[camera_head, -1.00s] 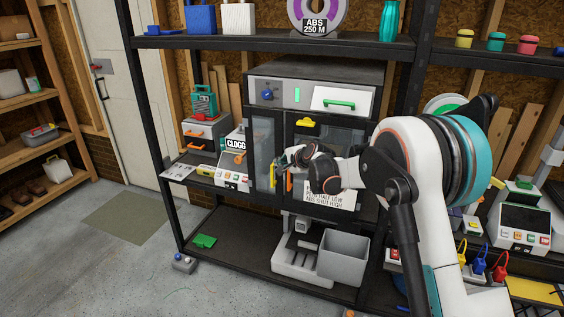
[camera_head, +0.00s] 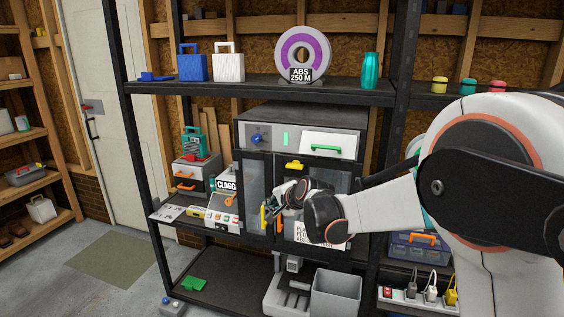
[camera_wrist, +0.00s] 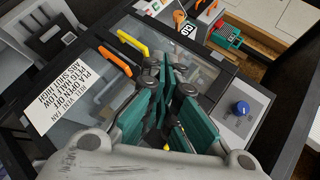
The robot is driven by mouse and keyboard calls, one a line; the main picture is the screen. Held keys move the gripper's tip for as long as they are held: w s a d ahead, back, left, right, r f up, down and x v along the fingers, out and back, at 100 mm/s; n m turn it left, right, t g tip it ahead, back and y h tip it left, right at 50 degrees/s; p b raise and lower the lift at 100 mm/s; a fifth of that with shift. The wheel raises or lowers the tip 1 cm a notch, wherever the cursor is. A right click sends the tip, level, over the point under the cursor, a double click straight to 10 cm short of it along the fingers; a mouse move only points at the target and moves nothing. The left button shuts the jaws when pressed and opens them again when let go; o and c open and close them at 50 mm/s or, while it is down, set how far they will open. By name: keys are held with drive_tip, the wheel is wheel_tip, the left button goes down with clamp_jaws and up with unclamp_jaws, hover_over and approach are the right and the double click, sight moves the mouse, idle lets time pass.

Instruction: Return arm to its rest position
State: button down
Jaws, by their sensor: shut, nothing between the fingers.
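My gripper (camera_head: 272,212) is in front of the grey printer enclosure (camera_head: 318,112), near its two door handles. Its teal fingers are closed together and empty in the wrist view (camera_wrist: 168,82). The yellow handle (camera_head: 263,216) and orange handle (camera_head: 279,226) are upright bars beside the fingers in the head view. In the wrist view the yellow handle (camera_wrist: 133,44) and orange handle (camera_wrist: 115,62) lie past the fingertips; I see no grip on either. My arm stretches in from the right and covers part of the right-hand door and the shelf behind it.
An upper shelf (camera_head: 215,88) holds a spool (camera_head: 303,50), a teal vase (camera_head: 370,70) and boxes. A grey bin (camera_head: 337,295) stands below the enclosure. A power strip with plugs (camera_head: 415,298) is at lower right. Open floor (camera_head: 85,290) lies to the left.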

drive_tip(key=s+d+r+n+g+h, duration=0.1)
drive_tip(key=s+d+r+n, duration=0.25)
drive_tip(key=s+d, duration=0.5)
drive_tip(key=s+d+r+n+h, duration=0.2)
drive_tip(key=s+d+r, duration=0.3)
drive_tip(key=s, duration=0.7)
drive_tip(key=s+d+f+n+h, duration=0.1)
drive_tip(key=s+d+f, duration=0.1)
drive_tip(key=s, duration=0.5)
drive_tip(key=s+d+f+n+g+h, duration=0.1)
drive_tip(key=s+d+f+n, duration=0.1)
drive_tip(key=s+d, duration=0.3)
drive_tip(key=s+d+f+n, duration=0.1)
drive_tip(key=s+d+f, duration=0.2)
drive_tip(key=s, duration=0.6)
drive_tip(key=shift+s+d+g+h, duration=0.3)
drive_tip(key=shift+d+g+h, duration=0.1)
drive_tip(key=shift+d, duration=0.05)
